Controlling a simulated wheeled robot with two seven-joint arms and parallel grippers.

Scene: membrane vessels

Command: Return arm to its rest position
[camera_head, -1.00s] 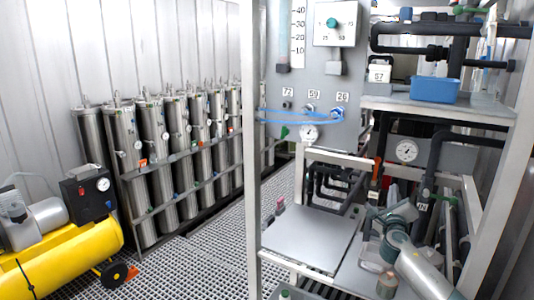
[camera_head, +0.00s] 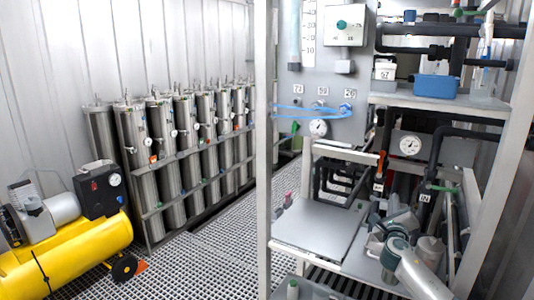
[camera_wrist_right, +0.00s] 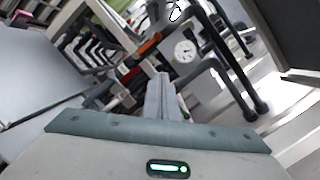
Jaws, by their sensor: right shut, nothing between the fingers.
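My right arm comes in at the lower right of the head view, grey and white. Its right gripper (camera_head: 382,222) is in front of the lower part of the metal rack, above and beside the pipework. In the right wrist view the two grey fingers (camera_wrist_right: 162,97) are together with nothing between them. They point toward black pipes and a round gauge (camera_wrist_right: 185,51), with free air around the tips as far as I can tell. My left arm and gripper are not in view.
The rack's grey upright (camera_head: 264,150) and flat grey shelf (camera_head: 318,228) stand left of my right arm. A blue bin (camera_head: 437,88) sits on the upper shelf. Steel vessels (camera_head: 165,150) line the back wall. A yellow compressor (camera_head: 70,255) stands at left. The grated floor between is clear.

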